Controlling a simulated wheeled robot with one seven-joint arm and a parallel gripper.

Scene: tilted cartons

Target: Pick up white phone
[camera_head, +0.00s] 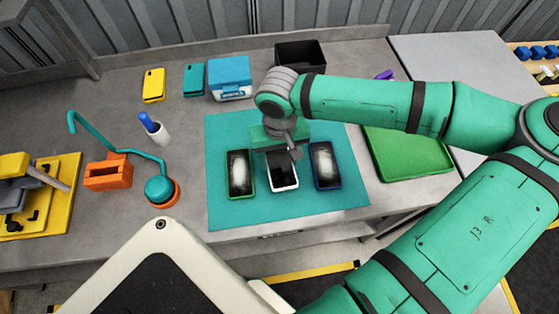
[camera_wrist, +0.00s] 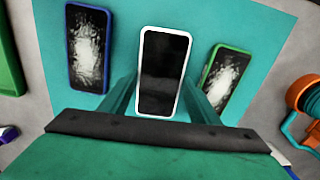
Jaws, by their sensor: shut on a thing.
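The white phone (camera_head: 283,178) has a white rim and a dark screen. It lies in the middle of a row of three phones on the teal mat (camera_head: 340,199) in the head view. My gripper (camera_head: 283,152) is over its far end. In the wrist view the white phone (camera_wrist: 163,70) sits between the two fingers of my gripper (camera_wrist: 160,100), which is shut on it. Whether the phone is clear of the mat I cannot tell. Part of its far end is hidden by my gripper in the head view.
A green-rimmed phone (camera_head: 239,174) and a blue-rimmed phone (camera_head: 325,166), both with whitish cracked-looking screens, flank it closely. A green tray (camera_head: 409,153) stands at right, a black bin (camera_head: 300,56) behind. A blue box (camera_head: 230,77) and an orange tool stand (camera_head: 108,176) are further left.

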